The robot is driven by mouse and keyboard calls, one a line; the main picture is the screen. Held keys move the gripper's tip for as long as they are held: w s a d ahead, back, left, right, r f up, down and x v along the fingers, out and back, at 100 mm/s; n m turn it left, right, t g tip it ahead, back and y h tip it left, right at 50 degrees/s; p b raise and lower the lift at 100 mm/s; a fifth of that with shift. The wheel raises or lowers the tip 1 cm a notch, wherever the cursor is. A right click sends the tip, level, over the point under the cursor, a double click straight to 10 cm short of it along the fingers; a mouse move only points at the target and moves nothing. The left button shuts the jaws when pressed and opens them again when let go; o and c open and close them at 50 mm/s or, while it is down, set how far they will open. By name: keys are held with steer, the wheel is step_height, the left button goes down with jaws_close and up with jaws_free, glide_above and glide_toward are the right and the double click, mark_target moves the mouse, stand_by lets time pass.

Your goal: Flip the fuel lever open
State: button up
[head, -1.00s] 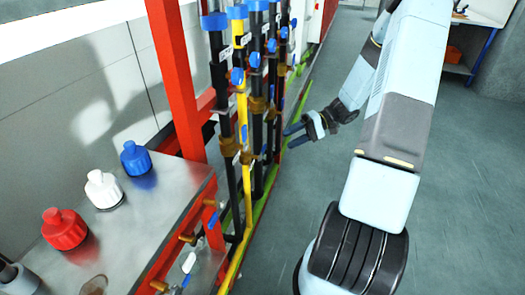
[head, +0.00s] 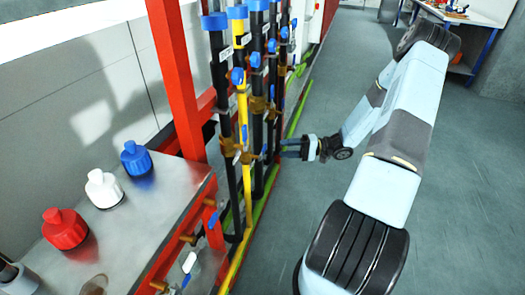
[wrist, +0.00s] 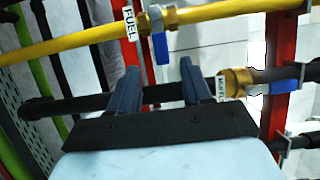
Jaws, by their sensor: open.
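The fuel pipe is yellow (wrist: 60,45) and carries a white FUEL label (wrist: 130,22) in the wrist view. Its brass valve (wrist: 170,16) sits right of the label. The blue fuel lever (wrist: 159,38) stands across the pipe, pointing toward my gripper. My gripper (wrist: 160,68) is open, with its two dark fingers on either side of the lever's line and nothing held. The lever's tip is close to the gap between the fingertips; I see no clear contact. In the head view my gripper (head: 282,148) points left at the pipe row, and the yellow pipe (head: 247,190) is partly hidden among black pipes.
A black pipe (wrist: 60,106) with another labelled brass valve (wrist: 236,82) and a blue lever (wrist: 283,87) runs close to my right finger. Red frame posts (head: 178,80) stand behind the pipes. A metal bench (head: 150,215) holds red, white and blue capped fittings.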

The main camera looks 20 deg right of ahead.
mark_target(265, 150)
steer(key=x, duration=0.9)
steer(key=shift+c, duration=0.3)
steer(key=shift+s, duration=0.1)
jaws_close()
steer(key=shift+a, duration=0.1)
